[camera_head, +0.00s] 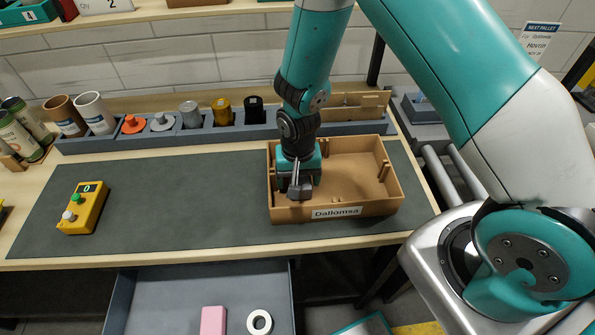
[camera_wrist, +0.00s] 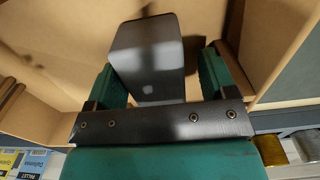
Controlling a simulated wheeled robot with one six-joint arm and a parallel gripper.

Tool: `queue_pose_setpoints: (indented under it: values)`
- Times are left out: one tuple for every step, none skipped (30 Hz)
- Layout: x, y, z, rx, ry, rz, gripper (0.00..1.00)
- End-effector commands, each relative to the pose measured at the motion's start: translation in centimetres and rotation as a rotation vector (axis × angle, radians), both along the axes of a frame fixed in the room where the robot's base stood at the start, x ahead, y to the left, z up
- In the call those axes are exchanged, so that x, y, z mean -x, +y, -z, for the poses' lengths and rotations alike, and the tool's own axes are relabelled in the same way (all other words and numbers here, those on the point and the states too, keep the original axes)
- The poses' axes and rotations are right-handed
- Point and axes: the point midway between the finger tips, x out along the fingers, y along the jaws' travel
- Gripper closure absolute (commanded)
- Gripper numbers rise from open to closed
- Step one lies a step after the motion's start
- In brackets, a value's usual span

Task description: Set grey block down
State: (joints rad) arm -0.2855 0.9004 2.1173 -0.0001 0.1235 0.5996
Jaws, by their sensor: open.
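The dark grey block (camera_wrist: 147,50) is between the two fingers of my gripper (camera_wrist: 160,80) in the wrist view. The jaws are open, with a gap showing on the right side of the block. In the head view my gripper (camera_head: 298,180) points down into the left part of the tan box (camera_head: 385,210) labelled "Dallomsa". The grey block (camera_head: 299,191) shows low at my gripper, inside the box walls. Whether its underside rests on the box floor is hidden.
The box stands on a dark mat (camera_head: 180,190), clear to its left up to a yellow button box (camera_head: 84,208). Behind is a grey rack (camera_head: 150,138) with cans and coloured pieces. An open drawer (camera_head: 160,295) below holds a pink block (camera_head: 213,320) and white ring (camera_head: 259,322).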

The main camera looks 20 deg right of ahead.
Motion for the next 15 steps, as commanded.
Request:
queue_pose_setpoints:
  values:
    - [0.0,0.0,-0.5,-0.001,-0.001,0.0,0.22]
    - [-0.1,0.0,-0.6,0.0,-0.002,0.0,0.22]
    - [-0.1,0.0,-0.9,0.0,-0.002,0.0,0.22]
    - [-0.1,0.0,-1.3,-0.001,-0.003,0.0,0.22]
    - [-0.1,0.0,-1.8,-0.002,-0.005,0.0,0.22]
    - [-0.1,0.0,-2.4,-0.001,-0.006,0.0,0.22]
    - [-0.1,0.0,-3.0,-0.002,-0.007,0.0,0.22]
    - [-0.1,0.0,-3.6,-0.002,-0.006,0.0,0.22]
    - [-0.1,0.0,-4.5,-0.002,-0.007,0.0,0.22]
    - [-0.1,0.0,-5.1,-0.002,-0.007,0.0,0.22]
    - [-0.1,0.0,-5.8,-0.002,-0.007,0.0,0.22]
    - [-0.2,0.1,-6.7,-0.002,-0.008,0.0,0.22]
    - [-0.1,0.0,-7.3,-0.002,-0.007,0.0,0.22]
    - [-0.1,0.0,-7.9,-0.002,-0.007,0.0,0.22]
    - [-0.1,0.0,-8.7,-0.002,-0.007,0.0,0.22]
